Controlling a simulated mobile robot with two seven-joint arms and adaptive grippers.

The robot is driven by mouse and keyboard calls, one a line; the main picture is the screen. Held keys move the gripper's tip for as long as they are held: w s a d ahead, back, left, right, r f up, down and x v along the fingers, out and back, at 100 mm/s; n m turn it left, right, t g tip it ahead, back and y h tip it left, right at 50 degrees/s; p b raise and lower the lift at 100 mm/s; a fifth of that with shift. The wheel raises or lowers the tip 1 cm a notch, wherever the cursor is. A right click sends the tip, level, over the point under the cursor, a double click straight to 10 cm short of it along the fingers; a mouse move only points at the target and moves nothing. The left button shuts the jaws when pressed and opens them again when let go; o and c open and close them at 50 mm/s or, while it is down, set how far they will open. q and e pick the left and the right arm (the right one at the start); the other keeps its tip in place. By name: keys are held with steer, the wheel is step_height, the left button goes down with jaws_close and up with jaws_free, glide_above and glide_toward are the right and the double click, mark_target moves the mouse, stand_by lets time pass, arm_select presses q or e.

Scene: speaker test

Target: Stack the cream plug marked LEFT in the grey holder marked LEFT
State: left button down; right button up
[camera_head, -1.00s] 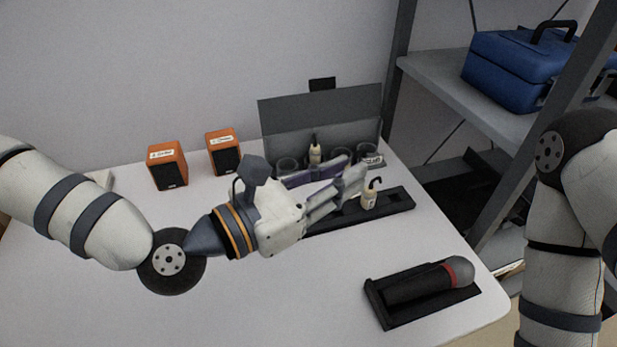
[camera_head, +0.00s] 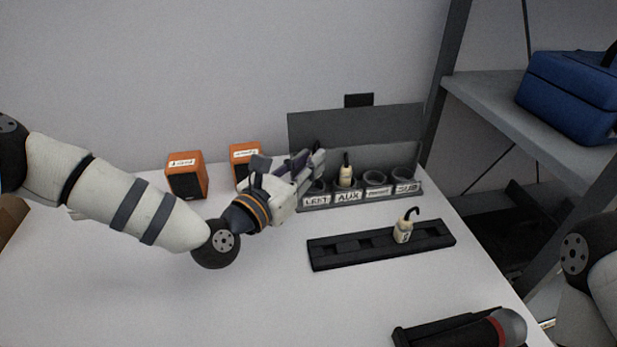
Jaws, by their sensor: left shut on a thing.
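The grey holder marked LEFT (camera_head: 316,200) is the leftmost cup in the rack at the back of the table. My left gripper (camera_head: 316,163) is at this holder, with its fingers above and in front of the cup's opening. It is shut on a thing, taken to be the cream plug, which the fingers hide. I cannot tell whether the plug touches the cup. Another cream plug (camera_head: 345,176) with a black cable stands in the holder marked AUX (camera_head: 348,197). A further cream plug (camera_head: 402,232) stands in the black tray. My right gripper is out of view.
The black slotted tray (camera_head: 330,256) lies in front of the rack. Two orange speakers (camera_head: 187,173) (camera_head: 243,152) stand to the left. A microphone (camera_head: 508,325) rests in a black stand at the front right. Two more cups (camera_head: 376,180) (camera_head: 403,178) stand right of AUX.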

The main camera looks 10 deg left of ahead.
arm_select(q)
step_height(320, 180, down, 4)
steer(key=shift+w+r+b, duration=0.1)
steer(key=shift+w+b, duration=0.05)
steer(key=shift+b, duration=0.25)
steer(key=shift+r, duration=0.25)
steer(key=shift+f, duration=0.4)
steer(key=c, duration=1.5)
jaws_free()
steer(key=shift+o, duration=0.2)
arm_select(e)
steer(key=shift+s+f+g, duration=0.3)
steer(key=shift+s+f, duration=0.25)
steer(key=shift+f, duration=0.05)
arm_select(q)
steer(key=shift+r, duration=0.15)
steer(key=p+v, duration=0.1)
steer(key=v, duration=1.1)
steer(key=shift+a+r+p, duration=0.1)
steer(key=shift+r+p, duration=0.1)
steer(key=shift+p, duration=0.15)
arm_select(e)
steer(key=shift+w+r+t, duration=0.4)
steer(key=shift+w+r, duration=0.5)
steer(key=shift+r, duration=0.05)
